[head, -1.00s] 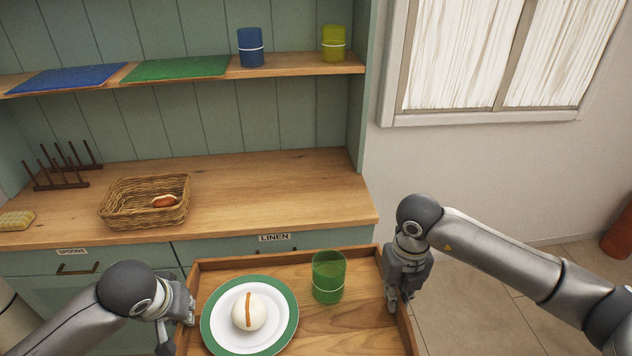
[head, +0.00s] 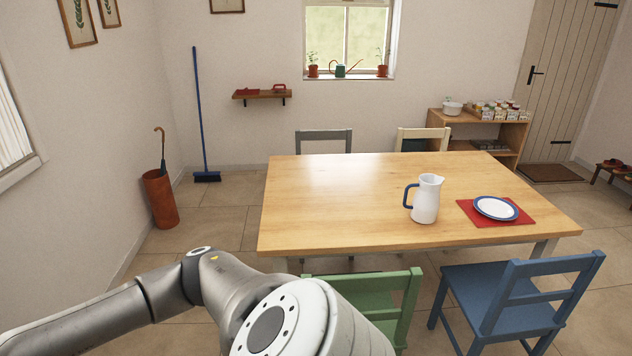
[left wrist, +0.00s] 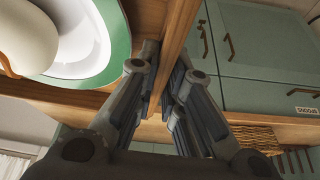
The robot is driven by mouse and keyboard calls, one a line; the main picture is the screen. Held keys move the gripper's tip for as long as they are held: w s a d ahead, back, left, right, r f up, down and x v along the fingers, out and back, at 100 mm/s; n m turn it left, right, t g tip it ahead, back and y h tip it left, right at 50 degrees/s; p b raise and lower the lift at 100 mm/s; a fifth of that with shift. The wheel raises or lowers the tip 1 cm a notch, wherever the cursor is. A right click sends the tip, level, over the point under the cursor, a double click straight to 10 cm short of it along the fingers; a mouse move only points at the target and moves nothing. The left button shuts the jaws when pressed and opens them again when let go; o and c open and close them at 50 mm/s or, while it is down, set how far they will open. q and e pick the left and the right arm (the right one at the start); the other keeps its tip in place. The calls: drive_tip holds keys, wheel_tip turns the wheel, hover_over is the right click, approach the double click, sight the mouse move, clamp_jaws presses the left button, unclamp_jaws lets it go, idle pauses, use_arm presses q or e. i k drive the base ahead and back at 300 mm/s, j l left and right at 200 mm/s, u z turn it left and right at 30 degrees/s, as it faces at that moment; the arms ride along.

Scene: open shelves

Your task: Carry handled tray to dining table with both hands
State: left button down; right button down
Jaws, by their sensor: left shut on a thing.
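In the left wrist view, the tray's wooden side wall (left wrist: 182,28) runs between the fingers of my left gripper (left wrist: 167,62), which is shut on it. Inside the tray, a green-rimmed white plate (left wrist: 118,32) carries a white rounded thing (left wrist: 27,38), partly cut off by the frame. The wooden dining table (head: 340,195) stands ahead in the head view. The tray and both grippers are outside the head view, where only an arm of mine crosses the lower left. The green cup is not in view now.
On the table stand a white jug (head: 426,202) and a blue-rimmed plate (head: 496,208) on a red mat (head: 472,213). Its left part is clear. A green chair (head: 400,290) and a blue chair (head: 515,295) stand at its near side. Drawers (left wrist: 265,45) are close beside my left gripper.

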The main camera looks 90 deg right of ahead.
sight(305, 191)
drive_tip(key=z, duration=0.95)
drive_tip(key=i+z, duration=0.4)
drive_tip(key=i, duration=0.3)
drive_tip(key=i+z, duration=0.1)
drive_tip(key=i, duration=1)
drive_tip(key=i+j+z, duration=0.1)
drive_tip(key=i+z, duration=0.2)
drive_tip(key=i, duration=0.75)
drive_tip(key=i+z, duration=0.4)
drive_tip(key=i+j+z, duration=0.15)
drive_tip(key=i+z, duration=0.2)
drive_tip(key=i, duration=0.2)
drive_tip(key=i+l+z, duration=0.1)
drive_tip(key=i+z, duration=0.2)
drive_tip(key=z, duration=0.2)
drive_tip(key=i+z, duration=0.35)
drive_tip(key=z, duration=0.15)
drive_tip(key=i+z, duration=0.35)
drive_tip(key=z, duration=0.15)
drive_tip(key=i+z, duration=0.3)
drive_tip(key=z, duration=0.95)
